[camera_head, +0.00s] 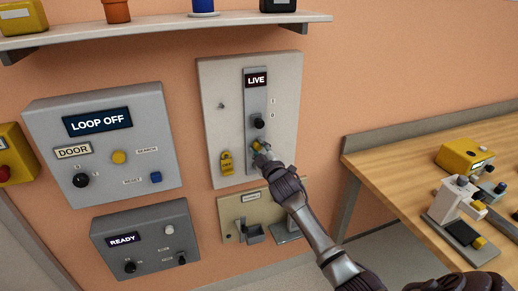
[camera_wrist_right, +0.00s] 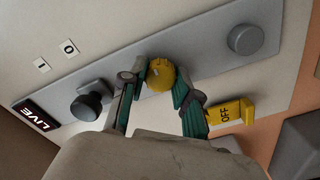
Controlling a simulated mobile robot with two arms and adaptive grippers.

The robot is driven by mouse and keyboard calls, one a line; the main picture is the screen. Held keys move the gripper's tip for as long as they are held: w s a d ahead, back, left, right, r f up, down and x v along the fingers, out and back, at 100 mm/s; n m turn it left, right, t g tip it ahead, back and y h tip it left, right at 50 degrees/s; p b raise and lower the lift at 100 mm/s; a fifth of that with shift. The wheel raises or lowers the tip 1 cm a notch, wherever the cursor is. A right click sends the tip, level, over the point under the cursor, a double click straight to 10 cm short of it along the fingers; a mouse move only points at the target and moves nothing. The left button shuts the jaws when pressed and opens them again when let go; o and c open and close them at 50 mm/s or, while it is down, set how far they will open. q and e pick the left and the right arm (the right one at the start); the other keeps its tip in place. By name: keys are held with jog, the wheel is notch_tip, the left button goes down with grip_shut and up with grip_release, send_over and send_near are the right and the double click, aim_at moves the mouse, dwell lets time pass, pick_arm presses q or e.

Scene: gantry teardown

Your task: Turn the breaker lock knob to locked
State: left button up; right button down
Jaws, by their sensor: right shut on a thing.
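The yellow lock knob (camera_wrist_right: 161,74) sits on the grey strip of the breaker panel (camera_head: 221,86), below the black breaker knob (camera_head: 258,122). My right gripper (camera_wrist_right: 160,82) has its fingers on either side of the yellow knob and is shut on it. In the head view my right gripper (camera_head: 262,150) hides most of the knob. The display (camera_head: 256,80) at the top of the strip reads LIVE. The black knob also shows in the wrist view (camera_wrist_right: 88,105), near the I and O labels. My left gripper is not in view.
A yellow OFF tag (camera_head: 226,163) hangs left of the strip, close to my gripper. Below is a beige box (camera_head: 252,212) with a grey bracket. Two control boxes, LOOP OFF (camera_head: 100,165) and READY (camera_head: 140,262), are at the left. A wooden bench (camera_head: 400,160) is at the right.

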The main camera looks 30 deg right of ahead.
jog(key=shift+f, duration=0.15)
jog(key=c, duration=0.8)
grip_release()
jog(key=shift+c, duration=0.2)
jog(key=shift+s, duration=0.1)
jog(key=v, duration=1.2)
